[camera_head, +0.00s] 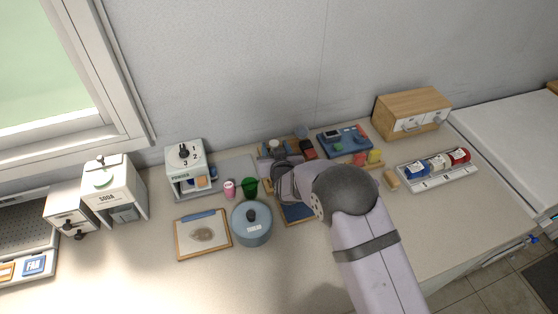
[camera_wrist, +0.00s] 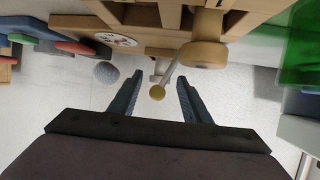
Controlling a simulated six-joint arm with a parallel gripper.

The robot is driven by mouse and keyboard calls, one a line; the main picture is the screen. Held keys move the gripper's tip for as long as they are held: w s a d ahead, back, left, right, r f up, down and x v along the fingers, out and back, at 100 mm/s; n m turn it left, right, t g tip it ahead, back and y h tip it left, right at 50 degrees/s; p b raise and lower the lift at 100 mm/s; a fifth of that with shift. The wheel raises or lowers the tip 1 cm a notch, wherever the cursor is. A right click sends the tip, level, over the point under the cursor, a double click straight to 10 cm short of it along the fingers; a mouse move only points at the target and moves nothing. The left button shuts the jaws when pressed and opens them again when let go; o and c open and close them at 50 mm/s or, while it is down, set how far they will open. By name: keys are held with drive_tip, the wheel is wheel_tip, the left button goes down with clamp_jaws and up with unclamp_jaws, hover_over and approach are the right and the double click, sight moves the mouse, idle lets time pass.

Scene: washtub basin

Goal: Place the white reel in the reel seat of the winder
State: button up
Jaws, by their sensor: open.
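A white cylinder, apparently the white reel (camera_head: 438,163), sits in a pale rack (camera_head: 440,179) at the right, between a blue one and a red one. My gripper (camera_wrist: 159,88) is open in the wrist view, with nothing between its dark fingers. A thin pale rod with a yellow tip shows between and beyond them. A wooden device, possibly the winder (camera_wrist: 150,42), fills the top of that view, with a round wooden knob (camera_wrist: 203,54). In the head view my arm and wrist partly cover the wooden pieces near the wall; the reel seat cannot be made out.
A blue lidded pot (camera_head: 252,228), a green cup (camera_head: 250,187) and a pink jar (camera_head: 229,189) stand left of my arm. A blue board (camera_head: 344,137) with coloured blocks and a wooden drawer box (camera_head: 410,112) stand at the back. The front right counter is clear.

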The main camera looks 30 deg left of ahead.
drive_tip(key=shift+b+v, duration=1.25)
drive_tip(key=shift+v, duration=3.5)
